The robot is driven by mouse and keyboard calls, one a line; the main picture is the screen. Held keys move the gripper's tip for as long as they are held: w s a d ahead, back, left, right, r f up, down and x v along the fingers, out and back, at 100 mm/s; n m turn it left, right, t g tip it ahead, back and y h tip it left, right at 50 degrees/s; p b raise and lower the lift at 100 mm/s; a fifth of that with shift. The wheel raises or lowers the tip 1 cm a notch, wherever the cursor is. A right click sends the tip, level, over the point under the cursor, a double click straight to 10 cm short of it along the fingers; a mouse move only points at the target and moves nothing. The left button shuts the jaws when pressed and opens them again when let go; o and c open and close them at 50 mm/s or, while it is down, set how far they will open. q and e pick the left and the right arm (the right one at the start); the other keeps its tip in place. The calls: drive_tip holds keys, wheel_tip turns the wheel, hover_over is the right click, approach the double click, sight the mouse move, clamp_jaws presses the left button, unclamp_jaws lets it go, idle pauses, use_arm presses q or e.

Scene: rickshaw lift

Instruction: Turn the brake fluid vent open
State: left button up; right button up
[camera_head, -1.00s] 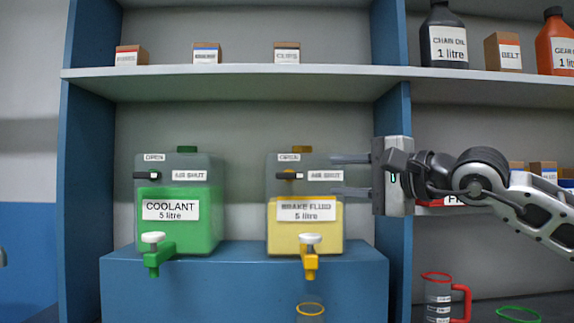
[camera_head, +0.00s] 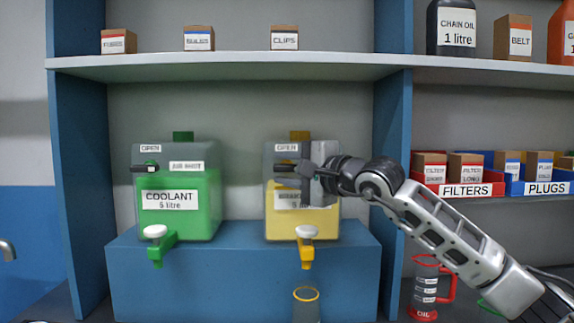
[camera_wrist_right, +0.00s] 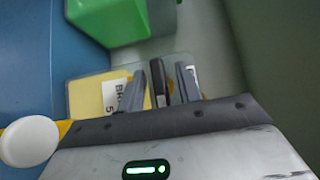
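The brake fluid tank (camera_head: 275,207) is clear with yellow fluid and stands on a blue bench. Its dark vent lever (camera_head: 284,168) is near the top, below the OPEN label (camera_head: 287,148). My right gripper (camera_head: 287,174) is at the vent from the right, covering the AIR SHUT label and part of the BRAKE FLUID label. In the right wrist view, my right gripper (camera_wrist_right: 161,85) is open, its fingers on either side of the black lever (camera_wrist_right: 158,84), with small gaps apparent. Contact and the lever's exact angle are hard to tell. My left gripper is not in view.
The green coolant tank (camera_head: 178,215) stands to the left. A yellow tap with a white knob (camera_head: 307,232) sticks out below the brake fluid, above a container (camera_head: 306,308). A shelf (camera_head: 230,68) runs above. A red-handled jug (camera_head: 425,285) is at lower right.

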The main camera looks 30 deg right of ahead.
clamp_jaws()
